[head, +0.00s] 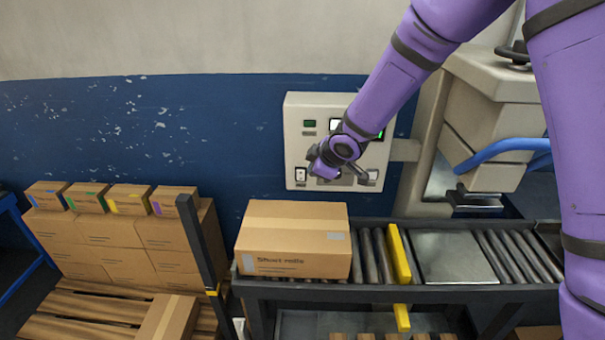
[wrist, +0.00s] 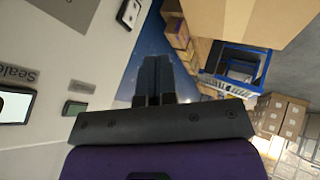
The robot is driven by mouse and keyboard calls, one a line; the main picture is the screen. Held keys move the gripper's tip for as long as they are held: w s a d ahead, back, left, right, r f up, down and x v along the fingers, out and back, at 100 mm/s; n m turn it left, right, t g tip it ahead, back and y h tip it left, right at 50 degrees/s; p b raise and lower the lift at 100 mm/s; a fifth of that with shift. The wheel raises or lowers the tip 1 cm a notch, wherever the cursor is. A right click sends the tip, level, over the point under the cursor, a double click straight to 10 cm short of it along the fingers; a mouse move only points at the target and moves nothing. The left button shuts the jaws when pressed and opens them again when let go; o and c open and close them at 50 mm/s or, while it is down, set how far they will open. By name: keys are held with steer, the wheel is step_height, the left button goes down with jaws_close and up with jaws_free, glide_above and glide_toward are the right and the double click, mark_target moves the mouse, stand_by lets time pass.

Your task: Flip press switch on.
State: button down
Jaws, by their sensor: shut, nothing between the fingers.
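A pale control panel (head: 293,140) is mounted on the blue wall. A small rocker switch (head: 300,174) sits at its lower left, and another switch (head: 372,176) at its lower right. The labels under them are too small to read, so I cannot tell which is the press switch. My gripper (head: 318,169) is in front of the panel's lower part, just right of the left switch, and hides the bottom middle. In the wrist view the fingers (wrist: 155,72) are shut and empty; a switch (wrist: 130,13) shows beyond them to the left, apart from the tips.
A dark green indicator (head: 309,123) is at the panel's upper left. A large carton (head: 292,238) stands on the roller conveyor (head: 375,255) below the panel. Stacked cartons (head: 110,240) are at the left. A pale machine (head: 490,110) with a blue handle stands right.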

mark_target(303, 172)
steer(key=x, duration=1)
steer(key=shift+w+d+r, duration=0.15)
steer(key=shift+w, duration=1.5)
steer(key=shift+w+r, duration=0.1)
steer(key=shift+w, duration=0.25)
steer(key=shift+w+r, duration=0.1)
steer(key=shift+w, duration=0.25)
steer(key=shift+r, duration=0.15)
